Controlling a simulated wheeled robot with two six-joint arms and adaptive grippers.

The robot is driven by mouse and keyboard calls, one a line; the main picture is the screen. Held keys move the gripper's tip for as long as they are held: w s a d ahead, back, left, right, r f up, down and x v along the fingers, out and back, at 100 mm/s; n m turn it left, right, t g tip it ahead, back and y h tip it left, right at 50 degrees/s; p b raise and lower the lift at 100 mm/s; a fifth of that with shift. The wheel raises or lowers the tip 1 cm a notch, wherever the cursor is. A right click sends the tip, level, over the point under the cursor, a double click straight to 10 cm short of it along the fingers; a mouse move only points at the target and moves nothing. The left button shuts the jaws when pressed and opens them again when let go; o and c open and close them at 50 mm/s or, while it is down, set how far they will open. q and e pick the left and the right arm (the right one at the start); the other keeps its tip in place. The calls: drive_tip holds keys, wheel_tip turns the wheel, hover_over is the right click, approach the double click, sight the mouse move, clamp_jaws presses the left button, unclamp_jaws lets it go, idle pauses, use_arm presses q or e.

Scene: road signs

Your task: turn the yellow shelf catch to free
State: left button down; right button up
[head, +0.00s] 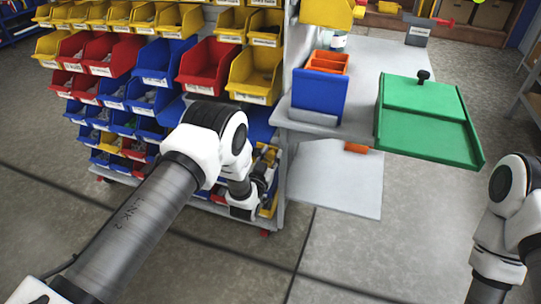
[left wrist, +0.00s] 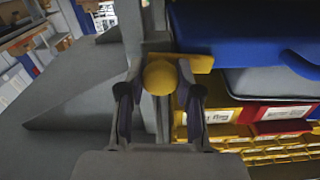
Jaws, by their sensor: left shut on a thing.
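The yellow shelf catch (left wrist: 195,62) shows in the left wrist view. It has a round knob and a flat bar that reaches to the right in that picture, beside a grey shelf post. My left gripper (left wrist: 160,97) has its two fingers on either side of the knob and is shut on it. In the head view my left gripper (head: 262,178) is at the right end of the bin shelf, low and partly hidden by my own arm. The catch is too small and covered to make out clearly there. My right arm is at the right edge; its gripper is out of view.
The bin shelf (head: 284,190) holds many blue, red and yellow bins. Right of it, a grey table (head: 310,117) carries a blue box (head: 318,95) and a green lidded box (head: 425,140). A light grey panel (head: 335,185) lies below. Open floor is in front.

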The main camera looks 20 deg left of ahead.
use_arm(q)
drive_tip(key=m, duration=0.4)
drive_tip(key=m+b, duration=0.1)
drive_tip(key=m, duration=0.3)
drive_tip(key=shift+w+d+m, duration=0.1)
drive_tip(key=shift+m, duration=0.2)
drive_tip(key=m, duration=0.4)
drive_tip(key=shift+b, duration=0.35)
drive_tip(key=shift+m, duration=2.1)
drive_tip(key=c, duration=0.8)
unclamp_jaws()
drive_tip(key=shift+d+f, duration=0.1)
